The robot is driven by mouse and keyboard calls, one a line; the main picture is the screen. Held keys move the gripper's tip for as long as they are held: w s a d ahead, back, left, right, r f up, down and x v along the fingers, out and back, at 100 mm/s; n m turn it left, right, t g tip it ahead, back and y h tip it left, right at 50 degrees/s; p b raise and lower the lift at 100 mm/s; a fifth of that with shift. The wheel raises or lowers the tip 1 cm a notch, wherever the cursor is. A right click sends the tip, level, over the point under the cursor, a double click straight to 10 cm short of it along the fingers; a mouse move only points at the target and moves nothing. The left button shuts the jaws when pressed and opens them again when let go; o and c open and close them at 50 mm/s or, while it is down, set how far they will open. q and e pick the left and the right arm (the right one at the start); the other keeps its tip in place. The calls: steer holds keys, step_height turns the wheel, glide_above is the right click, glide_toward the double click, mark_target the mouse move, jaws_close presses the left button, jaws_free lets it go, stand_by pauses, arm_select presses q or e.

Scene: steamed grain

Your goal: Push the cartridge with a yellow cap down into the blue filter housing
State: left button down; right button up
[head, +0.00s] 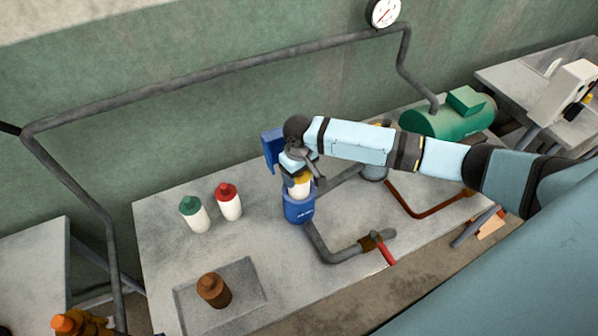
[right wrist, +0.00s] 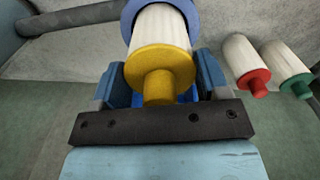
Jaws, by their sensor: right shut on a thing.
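The cartridge (right wrist: 161,52) has a white body and a yellow cap (right wrist: 160,66). In the right wrist view its far end sits within the round blue rim of the filter housing (right wrist: 183,8). In the head view the blue filter housing (head: 298,210) stands on the table, with the cartridge (head: 302,188) partly inside and its upper part above the rim. My right gripper (head: 300,172) is above the housing, and in the right wrist view its fingers (right wrist: 160,90) are shut on the cartridge at the yellow cap. My left gripper is not in view.
A green-capped cartridge (head: 194,214) and a red-capped cartridge (head: 229,202) stand left of the housing. A pipe with a red-handled valve (head: 384,250) lies right of the housing. A green tank (head: 436,121) is farther back.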

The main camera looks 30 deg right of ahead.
steer(key=shift+f, duration=0.1)
steer(key=shift+f+b, duration=0.8)
steer(key=shift+f, duration=2.1)
steer(key=o, duration=1.4)
step_height(320, 180, up, 14)
steer(key=shift+b, duration=0.3)
